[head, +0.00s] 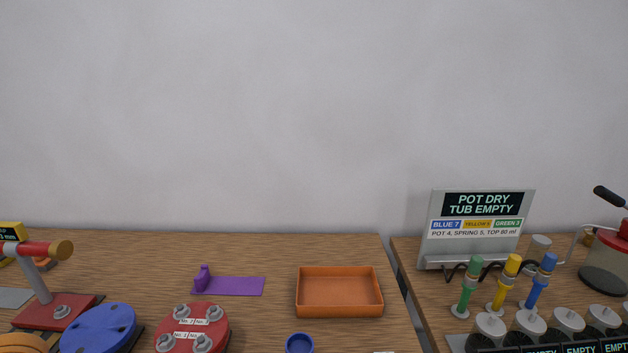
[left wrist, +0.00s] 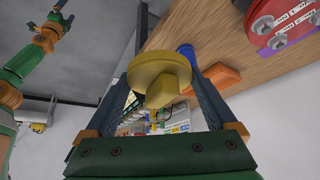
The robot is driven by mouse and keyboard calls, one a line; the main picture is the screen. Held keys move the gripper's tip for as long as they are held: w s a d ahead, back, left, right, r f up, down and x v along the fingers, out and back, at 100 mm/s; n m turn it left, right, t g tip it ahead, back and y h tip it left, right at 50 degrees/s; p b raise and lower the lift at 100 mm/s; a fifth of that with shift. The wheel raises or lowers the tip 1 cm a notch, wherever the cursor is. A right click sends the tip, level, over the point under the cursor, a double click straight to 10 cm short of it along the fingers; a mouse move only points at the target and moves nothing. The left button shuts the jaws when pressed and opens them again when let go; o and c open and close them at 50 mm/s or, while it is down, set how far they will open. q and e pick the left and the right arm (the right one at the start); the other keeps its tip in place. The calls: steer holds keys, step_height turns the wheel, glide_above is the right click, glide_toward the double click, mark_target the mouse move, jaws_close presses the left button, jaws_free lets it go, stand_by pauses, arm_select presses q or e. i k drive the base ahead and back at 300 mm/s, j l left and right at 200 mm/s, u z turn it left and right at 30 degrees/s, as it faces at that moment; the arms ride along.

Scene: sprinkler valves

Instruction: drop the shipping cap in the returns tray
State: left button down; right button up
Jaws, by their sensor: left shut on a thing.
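A yellow round cap with a blocky knob (left wrist: 160,78) is held between the two fingers of my left gripper (left wrist: 166,80) in the left wrist view. The gripper is shut on it, off the table. The orange tray (head: 340,313) lies on the wooden table near its right edge in the head view and looks empty. Part of an orange thing, apparently this tray, shows behind the right finger in the left wrist view (left wrist: 218,79). Neither gripper shows in the head view. A green and orange arm of mine shows at the left of the wrist view; its gripper end is too small to read.
A purple stand (head: 235,286) lies left of the tray. A red bolted disc (head: 193,330), a blue disc (head: 98,328) and a blue cup (head: 299,343) are nearer the front. A second table at right holds a sign (head: 476,228) and colored valves (head: 502,287).

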mark_target(336, 296)
steer(key=i+l+z, duration=0.1)
steer(key=i+z, duration=0.75)
steer(key=k, duration=0.05)
